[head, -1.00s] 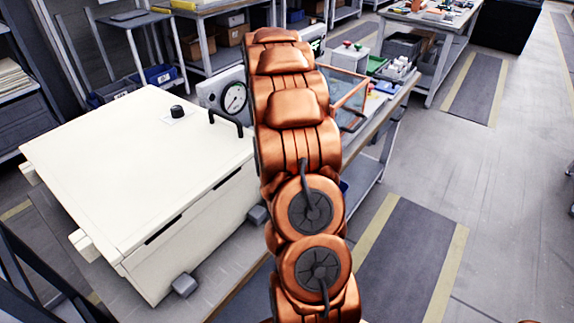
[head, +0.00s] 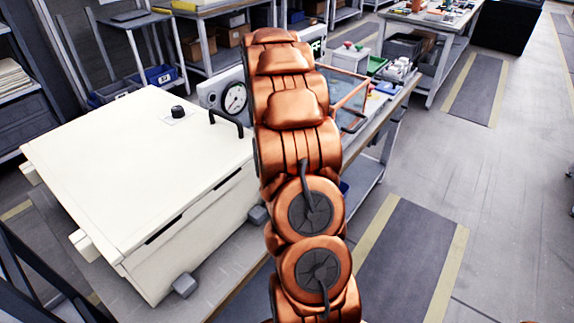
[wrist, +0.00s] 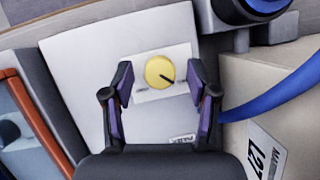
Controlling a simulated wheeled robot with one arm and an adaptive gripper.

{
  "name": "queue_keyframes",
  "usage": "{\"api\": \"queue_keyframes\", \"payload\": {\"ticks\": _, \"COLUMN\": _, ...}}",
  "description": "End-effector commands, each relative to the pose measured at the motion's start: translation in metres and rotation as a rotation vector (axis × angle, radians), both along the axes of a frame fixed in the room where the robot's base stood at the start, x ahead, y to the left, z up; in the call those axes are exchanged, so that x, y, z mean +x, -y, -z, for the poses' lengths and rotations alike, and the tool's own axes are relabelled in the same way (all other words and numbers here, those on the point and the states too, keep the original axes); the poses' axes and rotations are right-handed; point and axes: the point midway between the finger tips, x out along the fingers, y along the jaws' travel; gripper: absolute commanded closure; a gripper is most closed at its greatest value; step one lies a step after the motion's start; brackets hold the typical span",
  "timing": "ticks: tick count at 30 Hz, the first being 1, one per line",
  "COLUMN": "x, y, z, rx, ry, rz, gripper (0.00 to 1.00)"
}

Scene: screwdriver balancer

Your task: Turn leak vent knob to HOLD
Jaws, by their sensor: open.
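A round yellow knob (wrist: 159,71) with a dark pointer sits on a small white label plate (wrist: 147,96) on a pale panel in the wrist view. Its pointer is toward the lower right, near small print too blurred to read. My gripper (wrist: 161,82) is open, with one finger on each side of the knob and a visible gap to it on both sides. I cannot tell how far the fingertips are above the panel. In the head view my arm hides the gripper and the yellow knob.
A large white sloped cabinet (head: 130,180) with a black knob (head: 177,111) and black handle (head: 226,122) fills the left of the head view. A dial gauge (head: 234,98) stands behind it. In the wrist view a blue hose (wrist: 258,102) and a beige box (wrist: 268,75) lie right.

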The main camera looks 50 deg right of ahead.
Motion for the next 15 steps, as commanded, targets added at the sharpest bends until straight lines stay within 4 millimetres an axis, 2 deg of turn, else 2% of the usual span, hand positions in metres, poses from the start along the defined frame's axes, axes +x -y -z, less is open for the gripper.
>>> {"api": "queue_keyframes", "payload": {"ticks": 8, "x": 0.001, "y": 0.000, "z": -0.003, "rx": -0.001, "ry": 0.000, "rz": 0.000, "gripper": 0.41}}
{"api": "queue_keyframes", "payload": {"ticks": 15, "x": 0.010, "y": 0.003, "z": -0.020, "rx": -0.004, "ry": 0.006, "rz": -0.001, "gripper": 0.41}}
